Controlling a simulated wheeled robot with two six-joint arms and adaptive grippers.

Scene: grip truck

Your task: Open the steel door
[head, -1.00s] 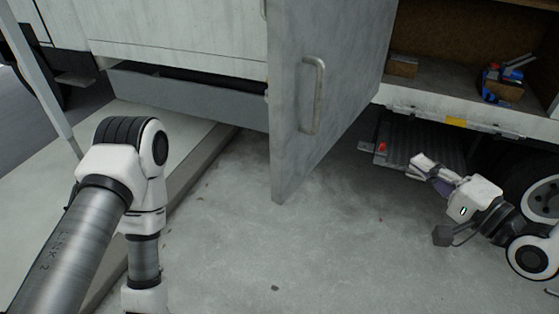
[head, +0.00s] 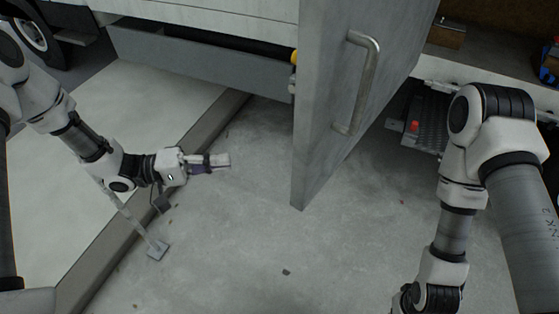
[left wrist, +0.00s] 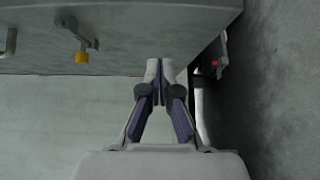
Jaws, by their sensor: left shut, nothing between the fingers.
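The grey steel door (head: 335,120) stands swung out from the truck at the middle of the head view, seen nearly edge-on. Its bar handle (head: 368,85) is on the right-hand face. My left gripper (head: 222,161) is left of the door, low over the concrete, pointing right. It is shut and empty, with a clear gap to the door. In the left wrist view the closed fingertips (left wrist: 160,72) lie before a grey panel (left wrist: 140,38) with a yellow-tipped latch (left wrist: 82,50). My right arm is at the right; its gripper is out of view.
The truck's open compartment with a brown box (head: 446,33) is right of the door. A step plate (head: 428,130) with a red lamp (head: 414,126) lies under it. A raised kerb (head: 165,205) runs at left. The concrete floor (head: 290,245) is mostly clear.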

